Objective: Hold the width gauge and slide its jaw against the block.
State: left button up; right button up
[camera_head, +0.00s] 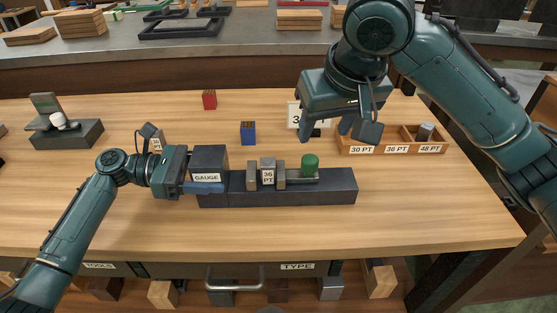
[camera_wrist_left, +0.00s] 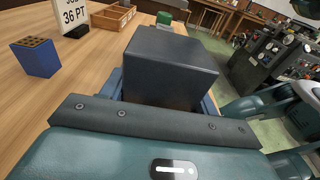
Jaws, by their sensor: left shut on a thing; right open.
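The width gauge (camera_head: 335,188) is a long dark bar lying on the wooden table. Its dark end block (camera_head: 209,160), labelled GAUGE, also fills the middle of the left wrist view (camera_wrist_left: 168,65). My left gripper (camera_head: 206,178) is shut on this end block. The block (camera_head: 268,173), labelled 36 PT, stands on the bar between two grey uprights. The right upright (camera_head: 281,176) is the jaw (camera_head: 300,180), joined to a green knob (camera_head: 310,161). Any small gap between jaw and block is too fine to tell. My right gripper (camera_head: 338,126) is open and empty, above and behind the knob.
A card stand (camera_head: 293,114) is partly hidden behind my right gripper. A wooden tray (camera_head: 405,133) with labelled compartments lies to the right. Blue (camera_head: 248,133) and red (camera_head: 209,99) blocks stand behind the gauge. The table front is clear.

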pick_arm(q)
jog(key=o, duration=1.1)
